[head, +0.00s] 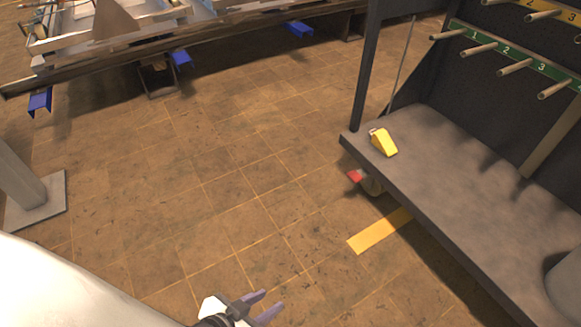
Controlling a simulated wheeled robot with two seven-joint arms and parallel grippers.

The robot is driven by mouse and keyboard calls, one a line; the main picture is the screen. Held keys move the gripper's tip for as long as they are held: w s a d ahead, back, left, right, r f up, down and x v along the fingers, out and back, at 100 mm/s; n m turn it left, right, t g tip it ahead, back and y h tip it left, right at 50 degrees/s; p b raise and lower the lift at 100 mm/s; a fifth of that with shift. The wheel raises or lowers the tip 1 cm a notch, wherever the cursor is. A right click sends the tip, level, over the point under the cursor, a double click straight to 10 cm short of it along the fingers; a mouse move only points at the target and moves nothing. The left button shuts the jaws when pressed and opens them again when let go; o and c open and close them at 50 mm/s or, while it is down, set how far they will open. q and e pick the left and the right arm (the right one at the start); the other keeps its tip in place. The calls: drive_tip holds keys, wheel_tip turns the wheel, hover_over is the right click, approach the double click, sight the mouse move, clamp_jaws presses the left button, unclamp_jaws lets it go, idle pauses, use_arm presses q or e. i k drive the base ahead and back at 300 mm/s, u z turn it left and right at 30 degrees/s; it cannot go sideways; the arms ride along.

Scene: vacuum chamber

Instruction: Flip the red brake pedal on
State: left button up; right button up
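The red brake pedal (355,176) is small and sticks out low at a caster wheel (372,187), under the near left corner of the dark cart. Its exact tilt is too small to tell. My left gripper (264,306) is at the bottom of the head view, in front of and to the left of the pedal and well apart from it. Its two purple-grey fingers are spread with nothing between them. My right gripper is not in view.
A metal frame with blue brackets (181,58) stands at the back. A grey post base (38,203) is at left. The tiled floor between is clear.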

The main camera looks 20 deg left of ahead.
sight(358, 176)
drive_tip(key=z, duration=0.3)
drive_tip(key=i, duration=1.8)
drive_tip(key=u, duration=0.95)
drive_tip(key=i, duration=0.5)
drive_tip(key=u, duration=0.5)
